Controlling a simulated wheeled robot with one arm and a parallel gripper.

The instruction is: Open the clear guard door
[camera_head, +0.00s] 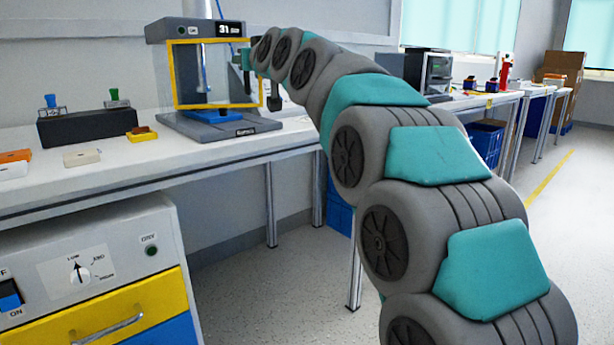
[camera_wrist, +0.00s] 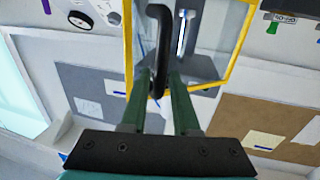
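The clear guard door (camera_head: 173,75) is a yellow-framed pane on the front of a grey bench machine in the head view. Whether it stands fully closed or slightly ajar is not clear. Its yellow frame also shows in the wrist view (camera_wrist: 128,45). The door's black bar handle (camera_wrist: 155,40) runs down between the two green fingers of my gripper (camera_wrist: 159,80). The fingers lie on either side of the handle; whether they press on it cannot be told. In the head view, my gripper (camera_head: 247,72) is at the door's right edge, and the handle is hard to make out there.
The machine has a grey base (camera_head: 225,128) and a display (camera_head: 229,29). To its left on the white bench stand a black box (camera_head: 86,124) with green and blue toggles, and a small yellow block (camera_head: 141,134). A cabinet with a dial (camera_head: 79,272) is in front. Floor at right is clear.

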